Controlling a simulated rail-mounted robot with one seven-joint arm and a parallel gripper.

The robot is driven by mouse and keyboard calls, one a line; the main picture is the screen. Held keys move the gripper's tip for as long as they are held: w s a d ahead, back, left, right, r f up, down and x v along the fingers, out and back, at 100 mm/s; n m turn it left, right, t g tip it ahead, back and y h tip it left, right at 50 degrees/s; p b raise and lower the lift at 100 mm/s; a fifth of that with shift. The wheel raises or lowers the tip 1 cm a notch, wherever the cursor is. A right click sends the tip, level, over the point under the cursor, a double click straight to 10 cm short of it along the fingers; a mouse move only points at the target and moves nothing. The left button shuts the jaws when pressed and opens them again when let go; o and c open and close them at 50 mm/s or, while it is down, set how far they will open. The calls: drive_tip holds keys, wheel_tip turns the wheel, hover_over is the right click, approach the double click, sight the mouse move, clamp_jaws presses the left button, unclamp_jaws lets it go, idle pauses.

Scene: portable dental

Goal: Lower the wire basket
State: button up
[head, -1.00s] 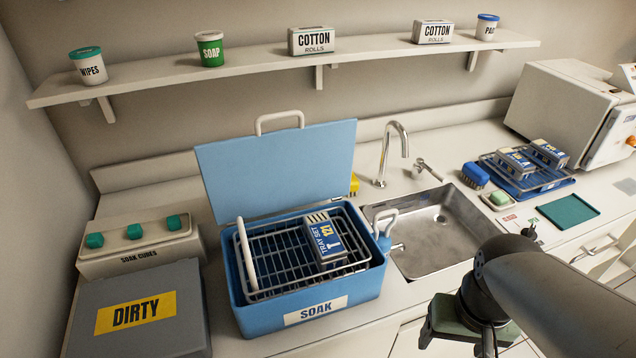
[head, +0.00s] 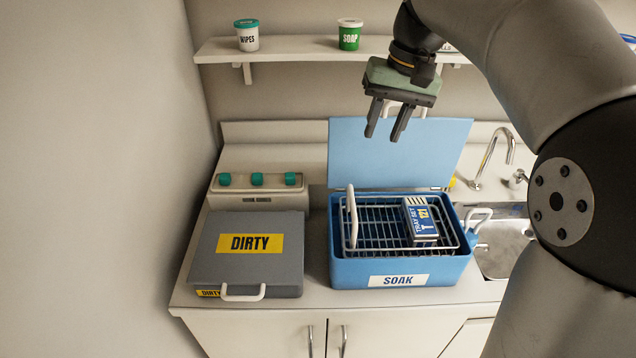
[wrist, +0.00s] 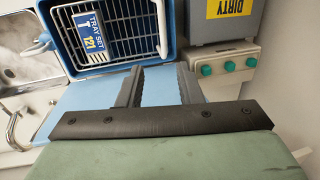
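The wire basket (head: 376,222) sits raised near the top of the blue soak tub (head: 346,270), whose lid (head: 390,155) stands open behind it. The basket's long white handle (head: 352,216) is on its left side. A tray set box (head: 420,218) lies in the basket at the right. In the wrist view the basket (wrist: 130,28) and its white handle (wrist: 161,28) show at the top. My gripper (head: 388,134) hangs above and behind the tub, in front of the lid, with its two fingers apart and nothing between them. It is clear of the basket.
A grey box marked dirty (head: 240,268) stands left of the tub. The sink (head: 498,248) and tap (head: 490,150) are at the right. A shelf (head: 300,50) runs above.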

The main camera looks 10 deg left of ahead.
sight(353, 202)
drive_tip(key=a+f, duration=0.1)
drive_tip(key=f, duration=0.4)
drive_tip(key=a+f, duration=0.1)
drive_tip(key=f, duration=0.5)
drive_tip(key=a+f+p, duration=0.1)
drive_tip(key=f, duration=0.4)
drive_tip(key=shift+a+f, duration=0.35)
